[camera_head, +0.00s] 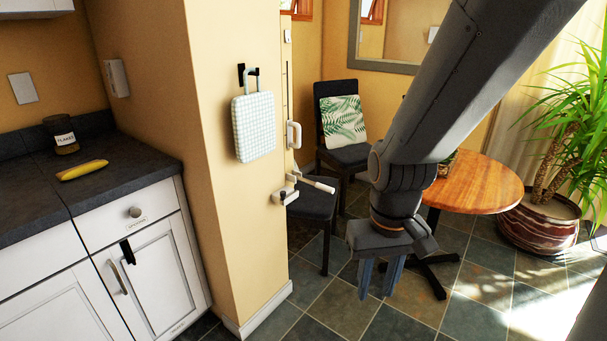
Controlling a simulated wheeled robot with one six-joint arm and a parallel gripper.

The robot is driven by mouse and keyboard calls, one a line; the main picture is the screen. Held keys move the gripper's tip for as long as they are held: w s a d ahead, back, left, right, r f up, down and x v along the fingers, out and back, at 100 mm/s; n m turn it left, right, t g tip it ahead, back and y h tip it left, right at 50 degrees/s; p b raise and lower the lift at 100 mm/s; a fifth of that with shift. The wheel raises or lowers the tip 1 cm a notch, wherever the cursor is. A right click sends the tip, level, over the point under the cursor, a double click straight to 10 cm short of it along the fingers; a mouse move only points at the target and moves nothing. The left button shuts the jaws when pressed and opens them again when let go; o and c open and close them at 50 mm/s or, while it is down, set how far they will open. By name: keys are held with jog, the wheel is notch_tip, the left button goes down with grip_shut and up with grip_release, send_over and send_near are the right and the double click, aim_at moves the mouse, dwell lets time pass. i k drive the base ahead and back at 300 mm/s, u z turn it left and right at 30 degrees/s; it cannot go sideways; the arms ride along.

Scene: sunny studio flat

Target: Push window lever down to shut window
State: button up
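A lever with a pale, rod-like grip (318,185) sticks out to the right from a bracket (285,196) at the edge of the yellow wall. It slopes slightly down toward its tip. A thin upright rod runs up the wall edge above it. Part of a wood-framed window (300,8) shows at the top; whether it is open I cannot tell. My gripper (376,294) points down, right of the lever and lower in the picture, apart from it. Its two fingers stand apart with nothing between them.
A dark chair (343,125) stands behind, a round wooden table (480,183) to the right. A counter (125,175) is left.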

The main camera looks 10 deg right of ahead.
aim_at(331, 191)
jog(key=u, duration=0.05)
jog(key=k, duration=1.05)
jog(key=z, duration=0.8)
jog(key=i, duration=1.1)
jog(key=u, duration=0.5)
jog(key=i, duration=0.5)
